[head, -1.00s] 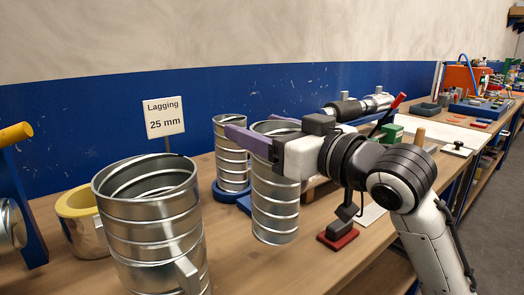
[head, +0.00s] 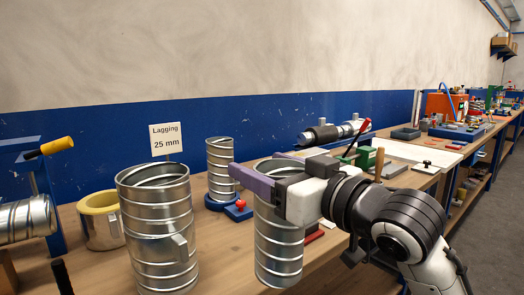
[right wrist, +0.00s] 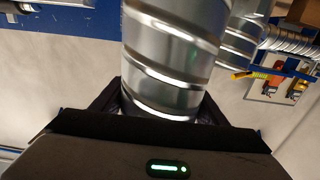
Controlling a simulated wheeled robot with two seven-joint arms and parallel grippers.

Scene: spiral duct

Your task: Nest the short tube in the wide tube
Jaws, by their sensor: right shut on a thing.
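The wide tube (head: 157,245) is a shiny ribbed metal tube with a small tab on its side. It stands upright and open-topped on the bench, left of centre. My right gripper (head: 262,182) is shut on the short tube (head: 279,245), a narrower ribbed metal tube, near its top. The short tube is upright, to the right of the wide tube and apart from it. I cannot tell whether its base touches the bench. In the right wrist view the short tube (right wrist: 170,60) sits between the fingers. My left gripper is not in view.
A thin ribbed tube (head: 220,165) stands on a blue base behind. A yellow-rimmed metal cup (head: 103,222) and a "Lagging 25 mm" sign (head: 167,143) are near the wide tube. A blue stand with a yellow handle (head: 57,146) is at left. Bare bench lies between the two tubes.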

